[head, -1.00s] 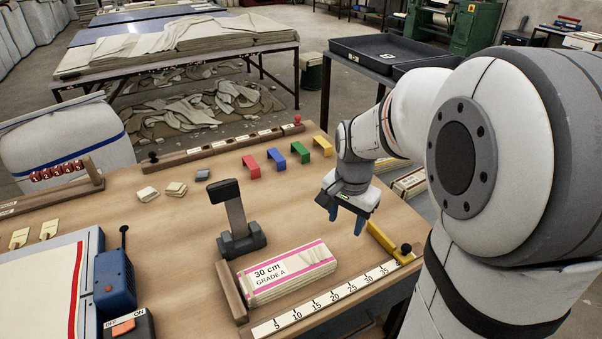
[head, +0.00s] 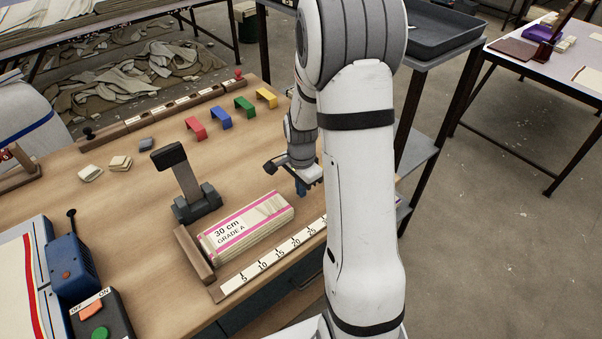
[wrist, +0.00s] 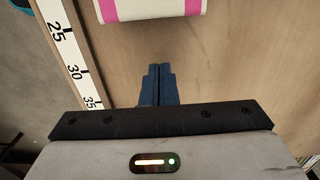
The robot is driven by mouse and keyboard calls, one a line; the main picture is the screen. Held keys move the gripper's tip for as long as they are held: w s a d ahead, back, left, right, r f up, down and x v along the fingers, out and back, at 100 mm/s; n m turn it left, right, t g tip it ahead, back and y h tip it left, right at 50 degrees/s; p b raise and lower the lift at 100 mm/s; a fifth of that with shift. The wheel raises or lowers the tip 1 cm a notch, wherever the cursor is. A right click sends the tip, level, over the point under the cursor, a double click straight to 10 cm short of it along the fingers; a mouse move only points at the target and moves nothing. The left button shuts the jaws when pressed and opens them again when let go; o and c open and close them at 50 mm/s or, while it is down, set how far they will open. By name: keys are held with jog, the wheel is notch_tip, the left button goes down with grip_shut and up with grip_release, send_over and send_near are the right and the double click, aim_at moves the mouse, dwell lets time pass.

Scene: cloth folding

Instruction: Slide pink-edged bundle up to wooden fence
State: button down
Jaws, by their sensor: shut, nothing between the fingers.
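The cloth bundle (head: 246,226) is cream with pink edge stripes and a "30 cm GRADE A" label. It lies flat on the bench, and its left end is close to the wooden fence (head: 194,254); I cannot tell whether they touch. My gripper (head: 300,188) is low, by the bundle's right end and partly hidden by my arm. In the wrist view, its blue fingers (wrist: 158,68) are together and empty. They point at the bundle's end (wrist: 150,10), with bare wood between.
A white ruler strip (head: 272,258) runs along the bundle's front. A dark upright clamp-like stand (head: 186,185) stands behind the bundle. Red (head: 195,128), blue (head: 221,117), green (head: 244,106) and yellow (head: 266,97) brackets stand farther back.

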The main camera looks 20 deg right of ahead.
aim_at(285, 198)
jog(key=a, duration=0.1)
jog(key=s+a, duration=0.1)
jog(key=a, duration=0.1)
jog(key=shift+a+r, duration=0.2)
jog(key=shift+a, duration=0.2)
jog(key=shift+s+a+f, duration=0.1)
jog(key=shift+s+a, duration=0.2)
jog(key=shift+a, duration=0.5)
jog(key=shift+d, duration=0.1)
